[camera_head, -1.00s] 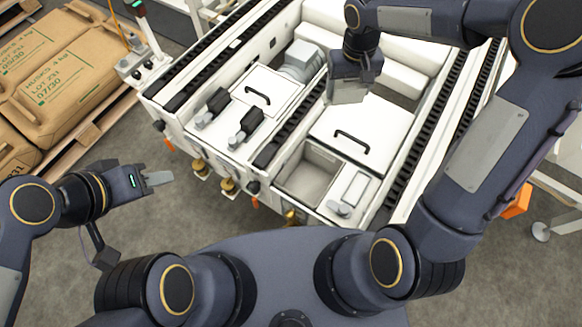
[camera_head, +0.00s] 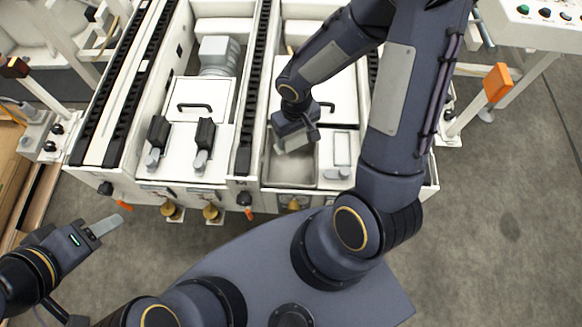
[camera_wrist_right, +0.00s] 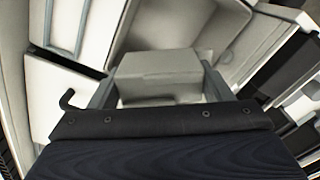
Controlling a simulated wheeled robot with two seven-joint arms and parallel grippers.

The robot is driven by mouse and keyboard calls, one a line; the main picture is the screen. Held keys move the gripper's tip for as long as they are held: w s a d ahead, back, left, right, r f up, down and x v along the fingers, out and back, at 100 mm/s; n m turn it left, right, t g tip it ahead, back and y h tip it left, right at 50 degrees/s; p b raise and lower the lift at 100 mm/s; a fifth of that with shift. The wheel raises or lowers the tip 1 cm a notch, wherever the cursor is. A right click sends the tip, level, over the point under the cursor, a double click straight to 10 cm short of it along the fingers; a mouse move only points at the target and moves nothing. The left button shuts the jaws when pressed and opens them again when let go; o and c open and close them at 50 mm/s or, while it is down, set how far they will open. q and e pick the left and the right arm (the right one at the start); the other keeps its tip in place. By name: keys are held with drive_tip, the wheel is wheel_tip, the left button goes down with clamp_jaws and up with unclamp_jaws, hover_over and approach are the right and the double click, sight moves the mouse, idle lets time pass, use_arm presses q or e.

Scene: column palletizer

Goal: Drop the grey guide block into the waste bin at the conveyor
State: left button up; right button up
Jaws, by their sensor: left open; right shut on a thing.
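My right gripper (camera_head: 294,142) is shut on the grey guide block (camera_wrist_right: 158,66). The block sits between the two fingers in the right wrist view; in the head view it is mostly hidden by the gripper. The gripper points down at the waste bin (camera_head: 288,175), a grey open-topped box set into the front of the conveyor. The block shows over the back part of the bin's opening; its exact height above the rim is hard to tell. My left gripper (camera_head: 104,226) is open and empty at the lower left, out over the floor.
White lids with black handles (camera_head: 195,107) and two dark clamps (camera_head: 206,134) lie left of the bin. A small white panel (camera_head: 342,150) is right of it. Brass feet show along the conveyor's front. An orange-topped post (camera_head: 497,82) stands right; bare floor is in front.

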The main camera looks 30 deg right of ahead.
wheel_tip(320, 180, down, 6)
drive_tip(key=b, duration=0.4)
drive_tip(key=o, duration=1.1)
drive_tip(key=shift+r, duration=0.15)
wheel_tip(320, 180, up, 6)
drive_tip(key=shift+r+p, duration=0.2)
drive_tip(key=shift+p, duration=0.95)
drive_tip(key=shift+r, duration=0.6)
